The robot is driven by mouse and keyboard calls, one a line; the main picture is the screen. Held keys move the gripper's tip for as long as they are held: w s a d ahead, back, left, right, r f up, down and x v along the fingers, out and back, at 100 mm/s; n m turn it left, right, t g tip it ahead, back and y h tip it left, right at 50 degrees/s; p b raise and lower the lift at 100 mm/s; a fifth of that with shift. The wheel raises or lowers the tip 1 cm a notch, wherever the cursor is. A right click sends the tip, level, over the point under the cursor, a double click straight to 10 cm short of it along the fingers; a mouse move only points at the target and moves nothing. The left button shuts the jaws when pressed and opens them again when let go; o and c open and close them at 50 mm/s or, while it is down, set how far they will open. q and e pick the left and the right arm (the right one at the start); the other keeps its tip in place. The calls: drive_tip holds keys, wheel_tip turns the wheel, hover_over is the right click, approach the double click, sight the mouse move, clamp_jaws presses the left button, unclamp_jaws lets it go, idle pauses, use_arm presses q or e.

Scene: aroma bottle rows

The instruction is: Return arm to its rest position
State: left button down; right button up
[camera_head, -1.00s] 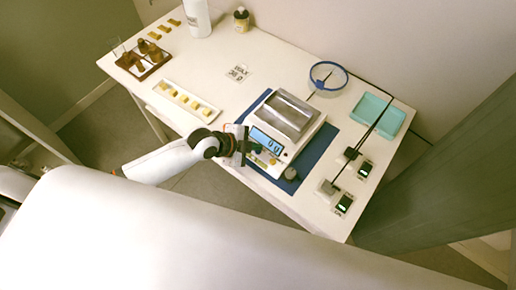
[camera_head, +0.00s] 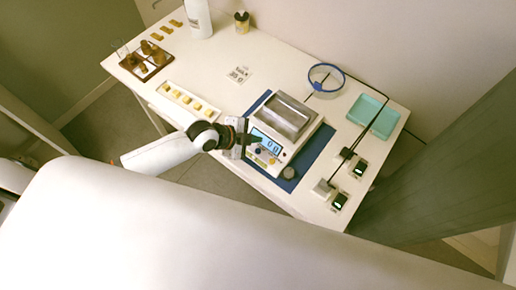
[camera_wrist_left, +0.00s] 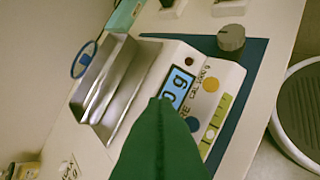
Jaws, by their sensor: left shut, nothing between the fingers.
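My left gripper (camera_head: 247,139) is in front of the scale's display at the table's near edge, shut and empty. In the left wrist view its green fingers (camera_wrist_left: 160,143) are together and overlap the lower part of the scale's front panel; I cannot tell whether they touch it. The white scale (camera_head: 270,150) with a metal tray (camera_head: 288,117) on top stands on a blue mat (camera_head: 318,142). Its lit display (camera_wrist_left: 178,87) is partly hidden by the fingers. My right gripper is not in view.
A white tray (camera_head: 170,93) with several yellow pieces, a wooden rack (camera_head: 150,72), a blue-rimmed dish (camera_head: 326,77), a teal tray (camera_head: 372,113) and two small devices (camera_head: 338,201) are on the white table. The table's middle is mostly clear.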

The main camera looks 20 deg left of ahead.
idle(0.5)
use_arm(q)
drive_tip(key=s+d+r+n, duration=0.2)
drive_tip(key=s+d+n, duration=0.1)
drive_tip(key=s, duration=0.2)
drive_tip(key=s+a+r+n+g+y, duration=0.2)
drive_tip(key=s+a+r+n+y, duration=0.1)
drive_tip(key=s+a+n, duration=0.3)
drive_tip(key=s+a+r+n+g+y, duration=0.1)
drive_tip(key=s+a+r+n+y, duration=0.2)
drive_tip(key=s+n, duration=0.45)
wheel_tip(320, 180, down, 31)
drive_tip(key=s+g+b, duration=0.1)
drive_tip(key=s+b, duration=0.1)
drive_tip(key=s, duration=0.1)
drive_tip(key=s+a+f+m+g+b, duration=0.1)
drive_tip(key=s+a+f+b, duration=0.1)
drive_tip(key=s+f, duration=1.3)
drive_tip(key=shift+a+f+g, duration=0.3)
drive_tip(key=shift+a+f, duration=0.25)
drive_tip(key=shift+a, duration=0.15)
